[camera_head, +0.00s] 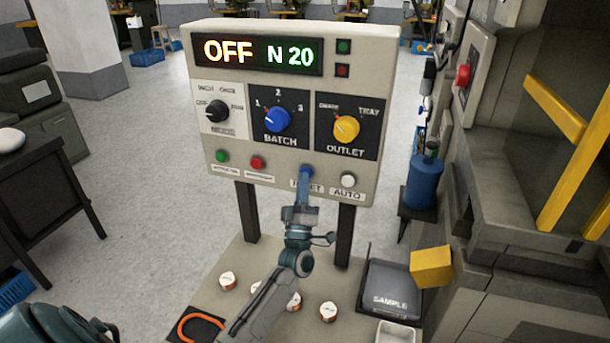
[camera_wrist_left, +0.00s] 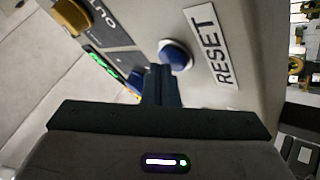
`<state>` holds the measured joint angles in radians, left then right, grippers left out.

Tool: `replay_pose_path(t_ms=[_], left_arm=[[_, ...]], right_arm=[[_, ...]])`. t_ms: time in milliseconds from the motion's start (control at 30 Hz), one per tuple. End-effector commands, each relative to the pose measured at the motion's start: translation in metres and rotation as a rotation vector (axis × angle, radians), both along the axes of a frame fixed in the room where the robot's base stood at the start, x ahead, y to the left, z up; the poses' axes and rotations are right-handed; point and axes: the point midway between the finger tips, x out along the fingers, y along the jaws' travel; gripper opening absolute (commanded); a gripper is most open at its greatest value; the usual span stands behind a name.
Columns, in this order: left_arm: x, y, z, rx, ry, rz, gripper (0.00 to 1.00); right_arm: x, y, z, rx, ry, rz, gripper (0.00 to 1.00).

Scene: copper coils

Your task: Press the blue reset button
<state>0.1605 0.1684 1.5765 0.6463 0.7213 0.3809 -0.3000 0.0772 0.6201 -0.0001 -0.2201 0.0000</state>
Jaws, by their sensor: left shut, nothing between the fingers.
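The blue reset button (camera_head: 306,171) is on the lower edge of the grey control panel (camera_head: 290,185), above the RESET label. My left gripper (camera_head: 305,187) is shut and empty, its fingertips pointing up at the button from below and partly covering the label. In the left wrist view the round blue button (camera_wrist_left: 176,54) sits in a pale ring beside the RESET label (camera_wrist_left: 211,47). The shut fingertips (camera_wrist_left: 160,70) overlap its lower edge there; I cannot tell whether they touch it. My right gripper is not in view.
The panel display (camera_head: 258,54) reads OFF and N 20. A red button (camera_head: 257,163) and a white AUTO button (camera_head: 348,180) flank the blue one.

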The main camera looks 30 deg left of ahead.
Motion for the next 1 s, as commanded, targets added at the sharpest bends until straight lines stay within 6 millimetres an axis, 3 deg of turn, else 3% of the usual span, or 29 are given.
replay_pose_path(t_ms=[533,1000], left_arm=[[0.001,0.0,0.001,0.001,-0.001,0.0,0.0],[-0.016,-0.004,0.0,0.0,0.0,0.0,0.0]], right_arm=[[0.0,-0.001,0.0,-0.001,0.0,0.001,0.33],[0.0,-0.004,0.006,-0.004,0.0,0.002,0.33]])
